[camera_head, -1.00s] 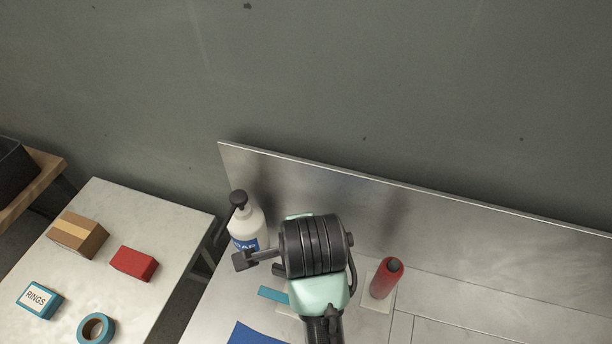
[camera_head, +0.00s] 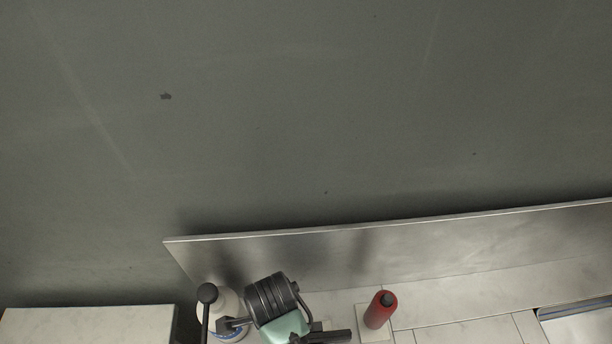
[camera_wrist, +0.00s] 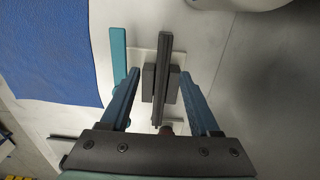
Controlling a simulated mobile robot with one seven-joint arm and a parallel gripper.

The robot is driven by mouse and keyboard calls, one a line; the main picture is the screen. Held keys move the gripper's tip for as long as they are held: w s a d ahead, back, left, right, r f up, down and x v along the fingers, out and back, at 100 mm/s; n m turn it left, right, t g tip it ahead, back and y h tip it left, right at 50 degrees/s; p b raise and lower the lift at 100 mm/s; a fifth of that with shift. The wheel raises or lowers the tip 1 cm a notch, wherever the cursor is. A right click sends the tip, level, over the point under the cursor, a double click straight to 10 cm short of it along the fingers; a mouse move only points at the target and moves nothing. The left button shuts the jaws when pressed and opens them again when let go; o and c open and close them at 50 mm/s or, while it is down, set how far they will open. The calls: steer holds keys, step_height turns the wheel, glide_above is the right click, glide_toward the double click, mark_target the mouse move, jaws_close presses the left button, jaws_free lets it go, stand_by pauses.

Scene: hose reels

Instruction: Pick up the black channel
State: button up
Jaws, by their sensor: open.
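The black channel (camera_wrist: 164,75) is a long dark bar in the wrist view, running up and down the picture. Dark blocks (camera_wrist: 148,84) flank its middle, above a white plate (camera_wrist: 143,60). My gripper (camera_wrist: 160,76) is open, with one teal finger on each side of the bar and blocks. I see gaps between the fingers and the dark parts; the height between them is hard to tell.
A red bottle (camera_head: 380,310) stands on a pale plate right of my wrist, and a white pump bottle (camera_head: 226,303) close on its left. A metal backsplash (camera_head: 420,238) is behind. A teal strip (camera_wrist: 118,50) and blue mat (camera_wrist: 50,50) lie left of the channel.

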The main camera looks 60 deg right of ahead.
steer(key=shift+w+d+f+p, duration=0.15)
steer(key=shift+f+p, duration=0.1)
steer(key=shift+f, duration=1.25)
steer(key=shift+w+a+f+p, duration=0.1)
steer(key=shift+f+p, duration=0.15)
steer(key=shift+f, duration=1.25)
steer(key=shift+c, duration=0.3)
jaws_close()
